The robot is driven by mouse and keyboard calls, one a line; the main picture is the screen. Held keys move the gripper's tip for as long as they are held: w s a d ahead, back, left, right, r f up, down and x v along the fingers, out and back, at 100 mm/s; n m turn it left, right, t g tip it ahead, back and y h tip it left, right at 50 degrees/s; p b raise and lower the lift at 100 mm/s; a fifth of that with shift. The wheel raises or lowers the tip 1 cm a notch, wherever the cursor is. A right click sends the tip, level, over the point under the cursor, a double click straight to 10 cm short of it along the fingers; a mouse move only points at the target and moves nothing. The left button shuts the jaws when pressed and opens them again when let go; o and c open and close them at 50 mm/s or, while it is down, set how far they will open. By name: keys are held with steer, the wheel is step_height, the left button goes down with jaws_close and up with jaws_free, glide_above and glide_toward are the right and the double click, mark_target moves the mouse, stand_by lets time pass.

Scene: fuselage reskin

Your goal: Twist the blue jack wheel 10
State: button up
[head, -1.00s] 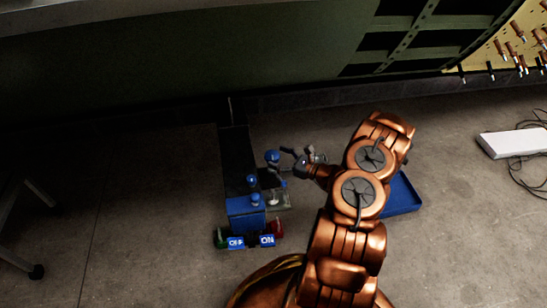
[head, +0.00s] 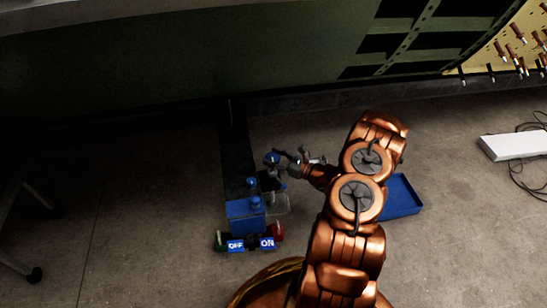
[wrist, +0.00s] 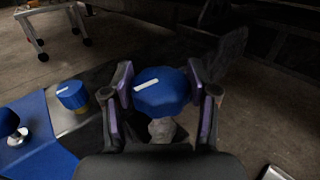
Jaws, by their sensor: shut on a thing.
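The blue jack wheel (wrist: 161,92) is a faceted blue knob with a white mark, in the middle of the wrist view. My gripper (wrist: 160,95) has its two fingers on either side of it and is shut on it. In the head view the wheel (head: 271,158) is the uppermost blue knob on the jack unit, with my gripper (head: 283,157) reaching it from the right. A second blue knob with a white mark (wrist: 72,94) stands to the left in the wrist view, apart from the fingers. The fingers partly hide the held wheel's sides.
The blue unit (head: 246,213) carries OFF and ON labels (head: 251,244) at its front. A blue tray (head: 402,197) lies right of my arm. A white box with cables (head: 513,144) is at far right. A metal-legged stand (head: 26,262) is at left. Floor between is clear.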

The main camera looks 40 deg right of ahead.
steer(key=shift+c, duration=1.1)
steer(key=shift+w+r+h+p, duration=0.15)
steer(key=shift+h+p, duration=0.15)
steer(key=shift+p, duration=0.3)
steer(key=shift+s+f+m+t+h+p, duration=0.2)
steer(key=shift+m+t+h+p, duration=0.15)
steer(key=shift+p, duration=0.2)
steer(key=o, duration=1.2)
steer(key=shift+c, duration=0.2)
steer(key=v, duration=1.2)
